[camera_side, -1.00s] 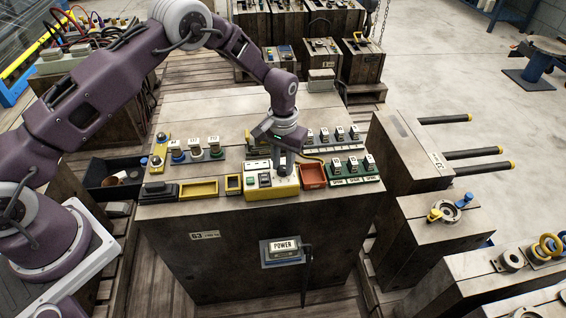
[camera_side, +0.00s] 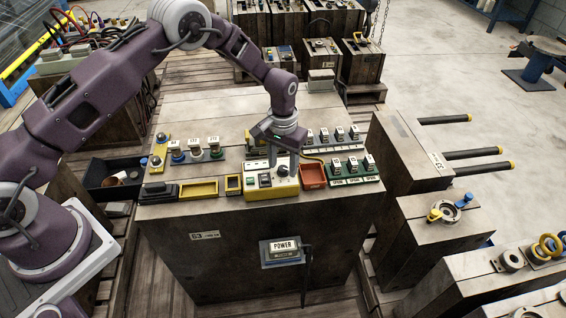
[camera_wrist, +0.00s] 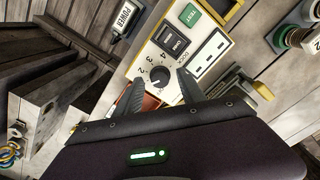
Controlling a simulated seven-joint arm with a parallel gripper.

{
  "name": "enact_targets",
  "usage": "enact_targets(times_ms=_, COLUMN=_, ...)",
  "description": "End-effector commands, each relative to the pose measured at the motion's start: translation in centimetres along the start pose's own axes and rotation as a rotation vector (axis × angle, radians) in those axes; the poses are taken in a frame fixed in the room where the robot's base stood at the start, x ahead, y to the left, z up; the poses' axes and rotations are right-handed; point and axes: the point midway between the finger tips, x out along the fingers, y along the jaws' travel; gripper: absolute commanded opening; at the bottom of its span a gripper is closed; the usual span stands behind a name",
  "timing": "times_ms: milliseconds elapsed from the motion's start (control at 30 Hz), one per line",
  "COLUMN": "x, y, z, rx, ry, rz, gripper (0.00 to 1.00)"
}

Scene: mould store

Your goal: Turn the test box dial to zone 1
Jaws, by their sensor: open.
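The yellow test box (camera_side: 287,190) with a cream top sits at the front edge of the large wooden crate. Its dark round dial (camera_wrist: 160,76) shows in the wrist view with the numbers 2, 3 and 4 printed around it; a 1 is not readable there. The dial's pointer setting is too small to tell. My gripper (camera_wrist: 161,88) is open, with one finger on each side of the dial in the picture. In the side view my gripper (camera_side: 284,161) is just above the dial end of the box, and contact with the dial cannot be told.
A red tray (camera_side: 313,176) stands close on the right, with a row of labelled switches (camera_side: 352,172) beyond. A yellow tray (camera_side: 199,188) lies left. A POWER switch (camera_side: 283,250) is on the crate front.

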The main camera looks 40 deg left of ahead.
Motion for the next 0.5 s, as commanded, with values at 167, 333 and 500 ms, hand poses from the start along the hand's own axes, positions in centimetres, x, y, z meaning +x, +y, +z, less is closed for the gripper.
enact_targets(times_ms=167, x=-1.4, y=0.0, z=-0.1, rx=0.0, ry=0.002, rz=0.0, gripper=0.47)
enact_targets(times_ms=333, x=-5.0, y=0.0, z=-0.1, rx=0.0, ry=0.003, rz=0.0, gripper=0.47)
enact_targets(times_ms=500, x=-7.0, y=0.0, z=0.0, rx=0.0, ry=0.002, rz=0.0, gripper=0.47)
